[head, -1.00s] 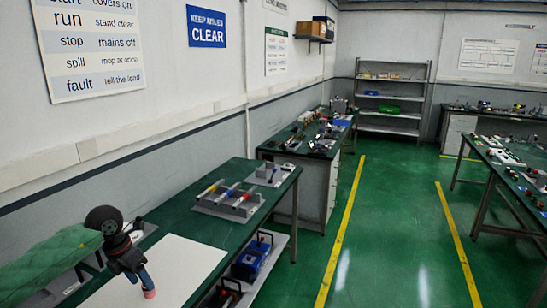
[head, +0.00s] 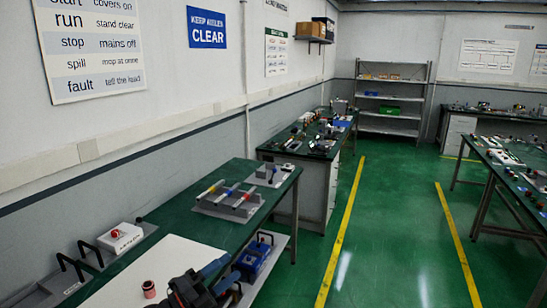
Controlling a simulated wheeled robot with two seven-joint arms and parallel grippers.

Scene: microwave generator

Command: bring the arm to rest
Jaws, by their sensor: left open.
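My left gripper (head: 225,273) is at the bottom of the head view, low in the middle-left. Its two dark blue-grey fingers point up and right, spread apart, with nothing visible between them. It shows in front of the right part of a white board (head: 155,262) on the near green bench. A small red and dark ringed cylinder (head: 149,289) stands on the board, left of the gripper and apart from it. My right gripper is not in view.
A white box with a red button (head: 120,238) and black handles stand by the wall. A grey rack with coloured rods (head: 229,199) sits farther along the bench. A blue item (head: 253,258) lies on the lower shelf. The green floor between the yellow lines is clear.

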